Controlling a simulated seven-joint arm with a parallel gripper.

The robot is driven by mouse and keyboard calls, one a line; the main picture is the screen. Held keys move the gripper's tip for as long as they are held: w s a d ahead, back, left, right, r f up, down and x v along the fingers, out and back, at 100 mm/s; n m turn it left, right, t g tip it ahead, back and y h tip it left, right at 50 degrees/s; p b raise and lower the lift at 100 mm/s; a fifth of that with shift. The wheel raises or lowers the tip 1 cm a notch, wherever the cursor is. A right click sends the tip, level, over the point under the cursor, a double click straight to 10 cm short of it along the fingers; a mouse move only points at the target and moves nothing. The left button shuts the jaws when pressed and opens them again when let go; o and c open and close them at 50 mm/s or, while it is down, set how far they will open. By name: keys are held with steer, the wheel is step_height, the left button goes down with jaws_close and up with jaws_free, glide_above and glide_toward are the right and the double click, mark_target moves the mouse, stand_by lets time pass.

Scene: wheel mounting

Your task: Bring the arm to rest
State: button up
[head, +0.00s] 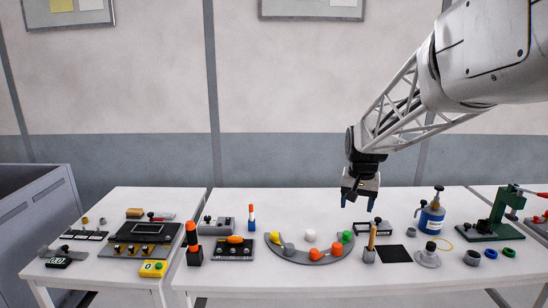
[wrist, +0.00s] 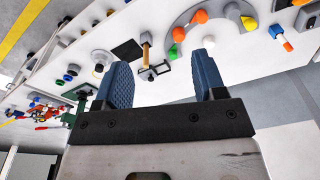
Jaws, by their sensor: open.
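My gripper (head: 360,203) hangs above the back half of the white table (head: 210,278), pointing down. In the wrist view its two blue fingers (wrist: 163,80) stand apart with nothing between them. In the head view no object touches the fingers, and the gripper is clear of the tabletop. My arm reaches in from the upper right.
Below lie a grey curved tray (head: 310,257) with coloured pieces, a wooden-handled tool (head: 371,243) in a holder, and a black pad (head: 394,254). A blue bottle (head: 432,217) and green press (head: 497,217) stand to the right. Bare tabletop lies behind the tray.

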steer(key=s+a+n, duration=0.1)
steer(key=s+a, duration=0.1)
steer(key=s, duration=1.6)
steer(key=s+a+f+n+t, duration=0.1)
steer(key=s+a+n, duration=0.1)
steer(key=s, duration=1.6)
steer(key=shift+s+a, duration=0.25)
steer(key=shift+s, duration=0.15)
steer(key=shift+f, duration=0.1)
